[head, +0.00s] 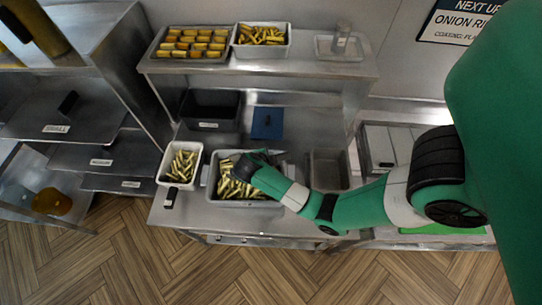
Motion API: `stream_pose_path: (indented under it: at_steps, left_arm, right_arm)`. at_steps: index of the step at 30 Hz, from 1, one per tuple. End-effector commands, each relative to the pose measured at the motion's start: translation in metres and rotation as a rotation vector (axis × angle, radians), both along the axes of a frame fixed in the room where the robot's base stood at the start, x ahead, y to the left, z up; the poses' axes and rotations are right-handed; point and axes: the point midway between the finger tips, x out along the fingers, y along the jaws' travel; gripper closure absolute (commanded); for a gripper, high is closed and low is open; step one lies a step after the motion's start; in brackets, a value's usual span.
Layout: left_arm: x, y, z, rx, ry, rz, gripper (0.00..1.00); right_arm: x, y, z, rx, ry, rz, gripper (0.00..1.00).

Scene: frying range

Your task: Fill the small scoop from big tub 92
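A large grey tub (243,204) of pale yellow-green sticks sits on the middle steel counter; no number is readable on it. My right arm reaches in from the right, and its dark gripper (246,167) is over or in this tub. The fingertips are too small and covered to tell if they are open or shut, or if they hold a scoop. No scoop can be clearly made out. A shelf at left is labelled SMALL (56,129), with a dark handle-like object (68,103) on it. My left gripper is not in view.
A white tub (181,186) of similar sticks stands just left of the grey one. Behind are a black bin (211,108) and a blue object (267,123). An empty steel well (330,170) lies right. The upper shelf (300,68) overhangs the counter's back.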

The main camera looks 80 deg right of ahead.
Motion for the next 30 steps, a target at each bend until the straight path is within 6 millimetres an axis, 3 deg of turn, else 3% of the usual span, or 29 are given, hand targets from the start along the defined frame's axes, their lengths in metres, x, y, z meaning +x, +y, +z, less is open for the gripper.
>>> stream_pose_path:
  at_steps: [30]
  left_arm:
    - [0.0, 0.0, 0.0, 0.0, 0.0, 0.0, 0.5]
  right_arm:
    - [0.0, 0.0, -0.083, 0.0, 0.001, 0.0, 1.0]
